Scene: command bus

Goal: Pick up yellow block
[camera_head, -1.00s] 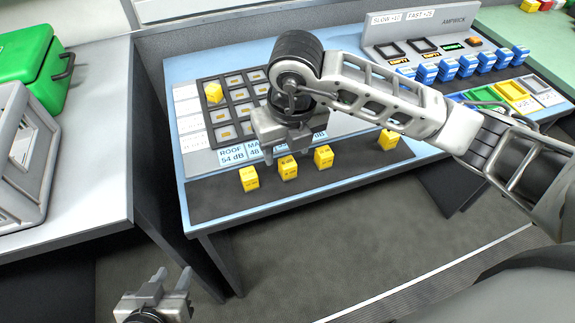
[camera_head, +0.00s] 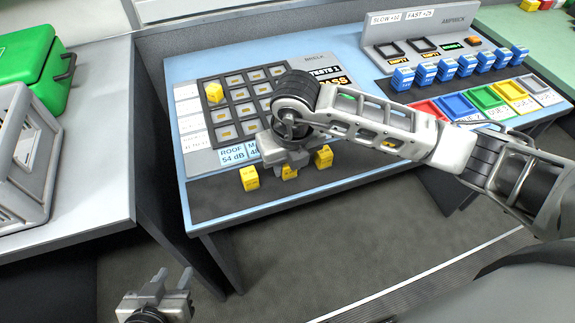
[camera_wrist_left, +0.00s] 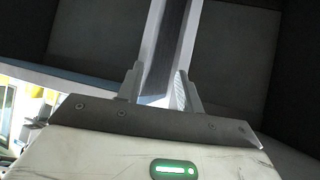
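Several yellow blocks stand on the dark front strip of the console: a left one (camera_head: 251,178), a middle one (camera_head: 289,173), a right one (camera_head: 323,157), and one further right mostly hidden behind my right arm. Another yellow block (camera_head: 214,92) sits in the grid's upper left cell. My right gripper (camera_head: 288,164) is low over the middle block, covering its upper part; its fingers look spread, and contact cannot be made out. My left gripper (camera_head: 174,278) is open and empty at the lower left, far from the blocks; its fingers also show in the left wrist view (camera_wrist_left: 161,85).
The grid panel (camera_head: 241,106) lies behind the blocks. Several blue blocks (camera_head: 447,69) and coloured trays (camera_head: 485,97) are at the right. A grey counter (camera_head: 100,150) with a green case (camera_head: 30,55) and a grey crate (camera_head: 40,150) stands at the left.

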